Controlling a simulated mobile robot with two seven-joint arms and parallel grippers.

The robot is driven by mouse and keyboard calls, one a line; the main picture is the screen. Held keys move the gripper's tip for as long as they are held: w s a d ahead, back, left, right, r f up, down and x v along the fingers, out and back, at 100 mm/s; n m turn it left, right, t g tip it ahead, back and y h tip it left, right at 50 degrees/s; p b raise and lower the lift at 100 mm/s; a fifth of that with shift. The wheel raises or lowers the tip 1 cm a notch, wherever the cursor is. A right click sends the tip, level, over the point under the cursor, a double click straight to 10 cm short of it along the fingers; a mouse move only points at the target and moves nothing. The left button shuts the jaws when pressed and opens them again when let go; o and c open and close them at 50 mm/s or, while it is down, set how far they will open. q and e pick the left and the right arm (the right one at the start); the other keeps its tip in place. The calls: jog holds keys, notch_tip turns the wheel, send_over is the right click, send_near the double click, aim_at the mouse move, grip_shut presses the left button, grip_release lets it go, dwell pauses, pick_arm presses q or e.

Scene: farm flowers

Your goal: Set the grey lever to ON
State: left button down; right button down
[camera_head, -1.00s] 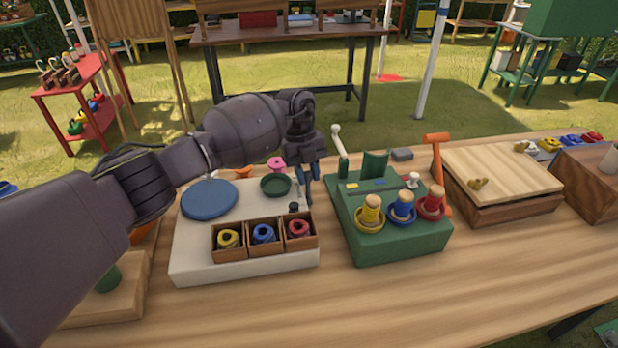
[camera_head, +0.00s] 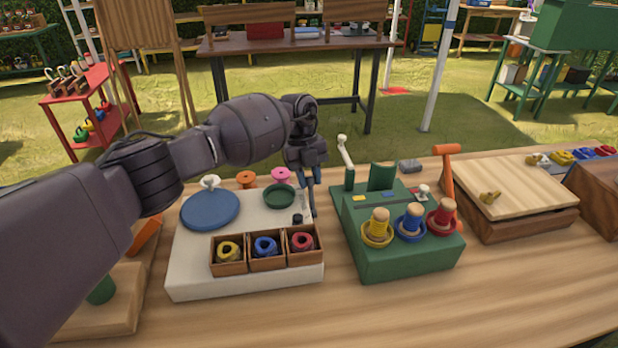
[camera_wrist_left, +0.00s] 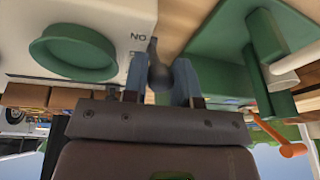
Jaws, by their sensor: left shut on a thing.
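The grey lever (camera_wrist_left: 158,68) is a dark stalk with a rounded knob at the right edge of the cream box in the left wrist view. Printed letters "ON" (camera_wrist_left: 137,37) show upside down beside it; a second label is partly hidden by a finger. My left gripper (camera_wrist_left: 161,88) is shut on the lever, with a finger on each side of the knob. In the head view my left gripper (camera_head: 310,205) points down at the right side of the cream box (camera_head: 190,262), just beside a small dark knob (camera_head: 297,219). My right gripper is not in view.
The box carries a blue disc (camera_head: 210,210), a green dish (camera_head: 279,195) and wooden compartments with coiled yarn. Close to its right stands a green block (camera_head: 400,262) with pegs, rings and upright handles. The table front (camera_head: 420,315) is clear.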

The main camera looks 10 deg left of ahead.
pick_arm(q)
jog(key=shift+w, duration=0.1)
jog(key=c, duration=1.3)
grip_release()
jog(key=shift+o, duration=0.4)
jog(key=shift+d+f, duration=0.1)
jog(key=shift+w+r, duration=0.1)
jog(key=shift+r, duration=0.3)
jog(key=v, duration=1)
